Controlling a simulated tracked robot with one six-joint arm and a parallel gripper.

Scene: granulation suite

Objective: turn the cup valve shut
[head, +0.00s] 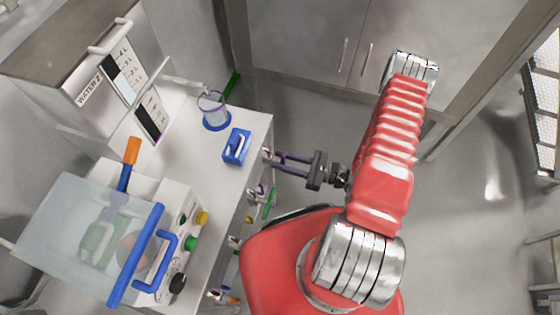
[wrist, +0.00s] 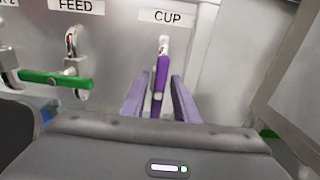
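The cup valve's purple handle (wrist: 161,75) sits under the CUP label (wrist: 167,16) in the wrist view. It hangs down from a pale metal stem, in line with it. My gripper (wrist: 160,92) is open, with one purple-grey finger on each side of the handle. Gaps show on both sides, so the fingers appear not to press on it. In the head view my gripper (head: 279,162) reaches left to the bench's front side, where a pale valve fitting (head: 267,154) shows. The handle's lower end is hidden behind my gripper body in the wrist view.
The FEED valve's green handle (wrist: 55,78) lies crosswise to the left, close to my gripper. The bench (head: 180,128) holds a clear cup with a blue base (head: 216,119), a blue block (head: 236,147) and a machine with a clear lid (head: 70,220).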

